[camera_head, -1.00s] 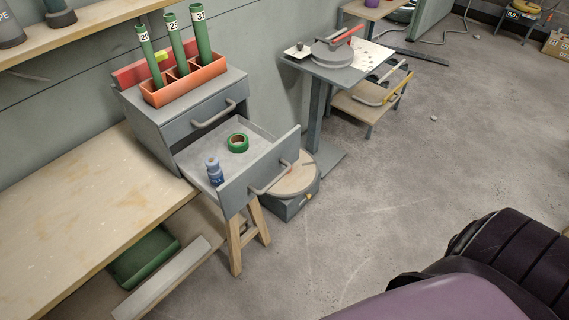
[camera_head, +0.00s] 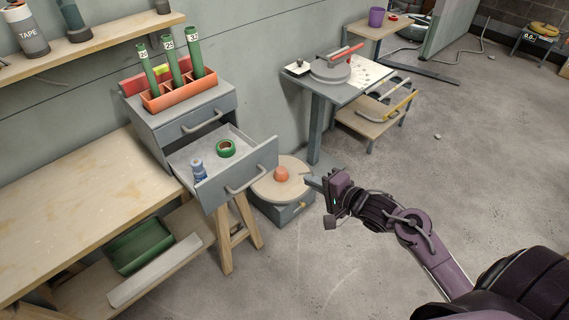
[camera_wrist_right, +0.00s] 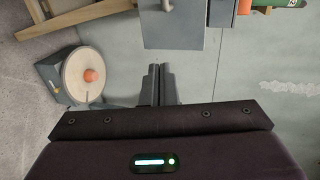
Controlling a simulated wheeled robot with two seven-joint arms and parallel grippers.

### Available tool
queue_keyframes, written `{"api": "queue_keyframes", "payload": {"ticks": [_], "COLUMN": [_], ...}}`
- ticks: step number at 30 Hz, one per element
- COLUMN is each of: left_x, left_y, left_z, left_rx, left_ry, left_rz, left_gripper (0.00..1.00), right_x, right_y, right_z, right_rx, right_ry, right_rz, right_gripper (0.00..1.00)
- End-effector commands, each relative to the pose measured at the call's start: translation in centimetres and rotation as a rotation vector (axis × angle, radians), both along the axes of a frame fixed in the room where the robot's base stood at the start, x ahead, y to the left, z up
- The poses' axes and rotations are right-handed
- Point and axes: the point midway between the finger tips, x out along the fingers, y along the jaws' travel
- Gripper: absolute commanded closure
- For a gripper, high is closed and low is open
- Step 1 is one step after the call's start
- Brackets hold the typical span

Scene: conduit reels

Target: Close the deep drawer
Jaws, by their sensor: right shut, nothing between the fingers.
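The deep drawer (camera_head: 211,198) is the lower drawer of a grey cabinet, and it is pulled out. Its grey front carries a bar handle (camera_head: 246,180). Inside lie a green tape roll (camera_head: 226,148) and a small blue bottle (camera_head: 198,170). My right gripper (camera_head: 309,182) is shut and empty, to the right of the drawer front and apart from it. In the right wrist view, the shut fingers (camera_wrist_right: 160,75) point toward a grey panel (camera_wrist_right: 172,30) that looks like the drawer front, with its handle partly cut off. My left gripper is not in view.
The upper drawer (camera_head: 196,127) is shut, below an orange rack (camera_head: 186,94) of green tubes. A round-topped stool-like stand (camera_head: 270,190) with an orange object sits beside the drawer. A workbench (camera_head: 85,205) is on the left; open floor lies in front.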

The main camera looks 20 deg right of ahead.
Motion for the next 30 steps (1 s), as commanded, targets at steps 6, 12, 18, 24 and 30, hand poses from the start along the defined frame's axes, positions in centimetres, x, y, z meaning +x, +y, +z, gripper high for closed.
{"api": "queue_keyframes", "payload": {"ticks": [6, 12, 18, 24, 30], "left_x": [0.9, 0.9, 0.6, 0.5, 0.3], "left_y": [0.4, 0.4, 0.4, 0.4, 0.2], "left_z": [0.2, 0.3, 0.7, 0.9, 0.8], "left_rx": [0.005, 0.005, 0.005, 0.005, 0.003], "left_ry": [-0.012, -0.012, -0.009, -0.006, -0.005], "left_rz": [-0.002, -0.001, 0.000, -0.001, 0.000], "left_gripper": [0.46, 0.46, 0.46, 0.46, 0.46], "right_x": [3.6, 7.3, 10.3, 11.8, 12.0], "right_y": [1.2, 2.5, 3.6, 4.2, 4.3], "right_z": [-1.1, -2.4, -2.6, -2.8, -2.9], "right_rx": [-0.001, -0.002, -0.004, -0.004, -0.005], "right_ry": [-0.001, -0.001, -0.002, 0.001, 0.002], "right_rz": [-0.002, -0.003, -0.002, -0.002, -0.002], "right_gripper": [1.00, 1.00, 1.00, 1.00, 1.00]}}
